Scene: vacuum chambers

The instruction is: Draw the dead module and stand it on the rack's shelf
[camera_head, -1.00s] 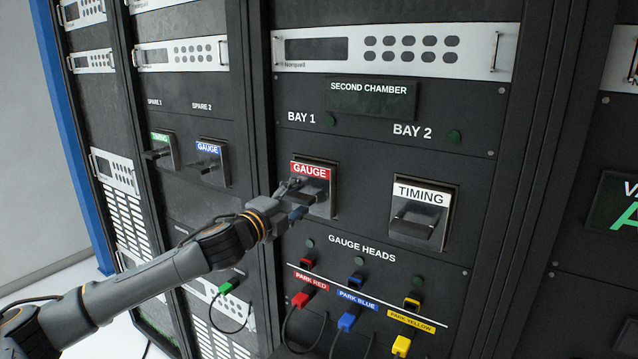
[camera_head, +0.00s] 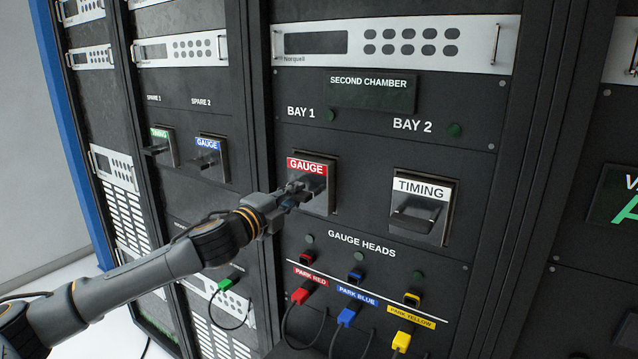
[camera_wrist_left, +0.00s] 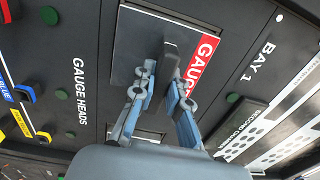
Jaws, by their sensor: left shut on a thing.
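The GAUGE module (camera_head: 316,190) with a red label is in Bay 1 of the rack, and its front stands slightly proud of the opening. My left gripper (camera_head: 300,187) is at its front and shut on its handle. The fingers partly hide the handle. The rack's shelf cannot be made out. My right gripper is not in view.
A white-labelled TIMING module (camera_head: 418,212) sits in Bay 2 to the right. Spare TIMING (camera_head: 161,147) and GAUGE (camera_head: 209,158) modules sit in the rack to the left. Red (camera_head: 301,296), blue (camera_head: 346,317) and yellow (camera_head: 401,341) plugs with hanging cables are below the bays.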

